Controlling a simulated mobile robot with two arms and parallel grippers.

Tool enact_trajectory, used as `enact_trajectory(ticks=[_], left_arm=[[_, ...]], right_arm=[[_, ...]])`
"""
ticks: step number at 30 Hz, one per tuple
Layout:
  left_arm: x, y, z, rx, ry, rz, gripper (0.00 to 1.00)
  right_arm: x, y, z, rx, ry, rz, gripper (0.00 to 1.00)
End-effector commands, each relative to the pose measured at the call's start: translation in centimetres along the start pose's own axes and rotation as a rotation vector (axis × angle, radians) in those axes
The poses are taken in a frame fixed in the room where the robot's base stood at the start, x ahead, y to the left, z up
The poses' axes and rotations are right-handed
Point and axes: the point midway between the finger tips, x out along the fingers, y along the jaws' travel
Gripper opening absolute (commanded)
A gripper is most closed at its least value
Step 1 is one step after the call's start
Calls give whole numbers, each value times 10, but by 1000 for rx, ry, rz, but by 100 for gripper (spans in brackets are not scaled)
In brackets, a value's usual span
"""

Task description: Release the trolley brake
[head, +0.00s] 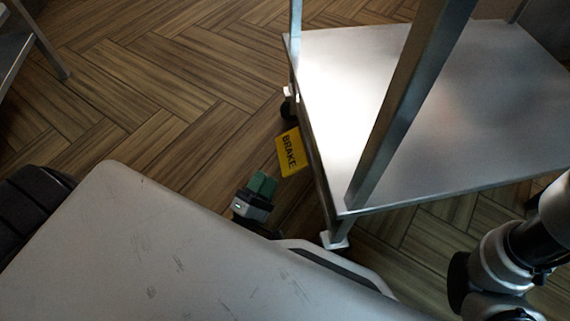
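The trolley (480,150) stands at the right, with a bare metal lower shelf and upright metal posts. A yellow brake pedal (290,152) marked "BRAKE" sticks out from its left side, low over the floor. My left gripper (264,184), with green fingertips, is just below and left of the pedal in the head view. A small gap shows between them. Its two fingertips lie together with nothing visible between them. My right arm shows at the lower right, but its gripper is out of view.
A dark caster (286,108) shows at the trolley's left side, behind the pedal. A metal post (405,105) rises at the trolley's near side. Wooden floor (170,80) left of the trolley is clear. Another metal frame (40,42) stands at the far left.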

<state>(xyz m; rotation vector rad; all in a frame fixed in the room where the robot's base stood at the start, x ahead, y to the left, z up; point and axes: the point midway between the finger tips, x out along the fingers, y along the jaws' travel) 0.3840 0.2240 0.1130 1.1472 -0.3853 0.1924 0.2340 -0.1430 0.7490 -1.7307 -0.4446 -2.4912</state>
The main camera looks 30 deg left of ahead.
Motion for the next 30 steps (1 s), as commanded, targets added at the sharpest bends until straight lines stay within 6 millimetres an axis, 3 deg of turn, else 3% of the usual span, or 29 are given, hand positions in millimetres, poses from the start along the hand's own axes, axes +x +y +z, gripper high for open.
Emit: enact_trajectory(ticks=[4, 16, 27, 30], left_arm=[[8, -8, -2, -27, 3, -19, 38], [65, -9, -2, -24, 3, -18, 38], [73, -7, -1, -22, 2, -19, 38], [73, -7, -1, -22, 2, -19, 24]], right_arm=[[-2, -1, -3, 0, 5, 1, 100], [-25, -6, -10, 0, 4, 1, 100], [-26, -6, -11, 0, 5, 1, 100], [-26, -6, -11, 0, 5, 0, 100]])
